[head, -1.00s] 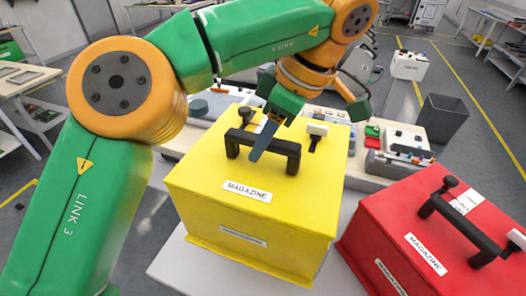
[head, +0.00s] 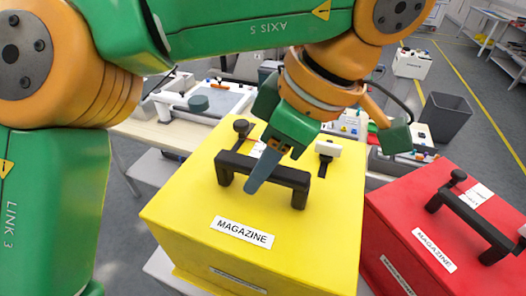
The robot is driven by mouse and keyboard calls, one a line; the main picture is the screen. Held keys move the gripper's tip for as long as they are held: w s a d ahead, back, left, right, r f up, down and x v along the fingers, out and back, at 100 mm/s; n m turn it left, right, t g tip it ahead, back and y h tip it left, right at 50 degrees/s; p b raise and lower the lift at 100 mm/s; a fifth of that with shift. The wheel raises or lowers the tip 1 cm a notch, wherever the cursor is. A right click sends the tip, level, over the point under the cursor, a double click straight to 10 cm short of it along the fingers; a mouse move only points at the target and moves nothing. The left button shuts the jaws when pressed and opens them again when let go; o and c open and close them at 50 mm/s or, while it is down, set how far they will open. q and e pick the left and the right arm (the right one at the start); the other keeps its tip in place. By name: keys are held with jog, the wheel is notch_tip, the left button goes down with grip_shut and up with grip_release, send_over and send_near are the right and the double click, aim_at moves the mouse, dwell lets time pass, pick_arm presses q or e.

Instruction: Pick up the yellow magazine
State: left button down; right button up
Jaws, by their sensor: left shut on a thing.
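The yellow magazine (head: 200,200) is a box with a black bar handle (head: 231,166) on its lid and a white MAGAZINE label on its front. My left gripper (head: 268,168) reaches down from above and is shut on that handle. One blue-grey finger shows in front of the bar; the other finger is hidden. The magazine looks upright and larger in view than the red one, as if raised. Its lower edge is partly cut off, so the gap beneath is unclear. My right gripper is not in view.
A red magazine (head: 395,215) with a black handle stands close on the right. Behind are a bench (head: 150,132) with equipment, a dark waste bin (head: 446,118) and a white box (head: 412,64). Open floor lies at the back right.

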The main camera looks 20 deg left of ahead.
pick_arm(q)
jog(key=shift+s+d+r+b, duration=0.15)
jog(key=shift+s+d, duration=0.2)
jog(key=shift+s, duration=0.85)
jog(key=shift+s+d+f+b, duration=0.1)
jog(key=shift+s+d+b, duration=0.15)
jog(key=shift+s, duration=0.9)
jog(key=shift+s+d+r+b, duration=0.1)
jog(key=shift+s+d, duration=0.3)
jog(key=shift+s, duration=0.8)
